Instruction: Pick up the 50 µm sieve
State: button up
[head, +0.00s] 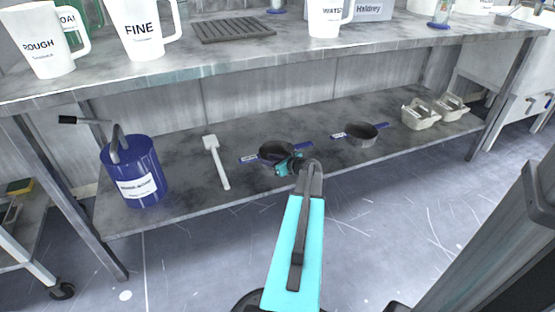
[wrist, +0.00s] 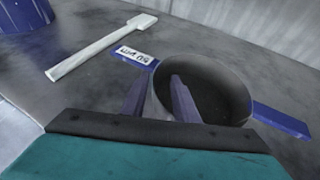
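A dark round sieve (head: 273,150) stands on a blue strip on the lower shelf; it also shows in the wrist view (wrist: 222,88). The strip's white label (wrist: 135,55) appears upside down in the wrist view and seems to read 50 µm. My gripper (wrist: 160,80) is at the sieve's near rim. One finger is outside the wall and the other reaches inside the bowl, with visible gaps between. It is open around the wall. In the head view my gripper (head: 290,162) partly hides the sieve's right side.
A second sieve (head: 361,134) on a blue strip stands to the right, with pale trays (head: 420,114) beyond. The upper tabletop (head: 270,58) overhangs the shelf.

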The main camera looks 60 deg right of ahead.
jog(key=shift+w+d+f, duration=0.1)
jog(key=shift+w+f, duration=0.05)
jog(key=shift+w, duration=0.2)
dwell(0.3)
grip_shut()
